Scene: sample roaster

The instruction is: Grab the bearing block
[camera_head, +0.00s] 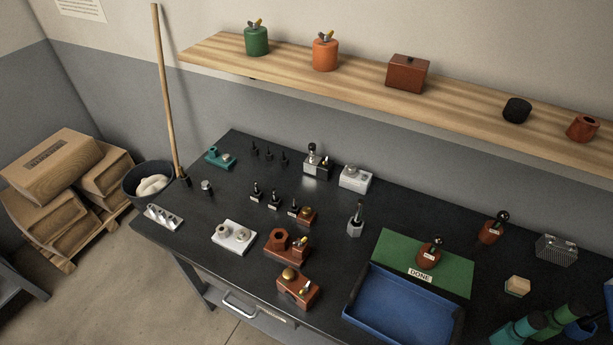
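No part is labelled as the bearing block, and I cannot tell for certain which one it is. Block-like parts on the dark bench are a white block with round fittings (233,238), a red-brown block with a round boss (286,245), a red-brown block with a brass knob (297,288), a small silver block with several raised parts (164,217), a teal block (219,158) and a pale grey block (355,178). All rest on the bench. Neither of my grippers is in view.
A blue tray (350,312) and a green mat marked DONE (391,246), holding a red-brown part (430,250), lie at the right. Teal and green cylinders (518,331) crowd the bottom right corner. A wooden shelf (460,82) overhangs the back. A bucket (137,190) stands left.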

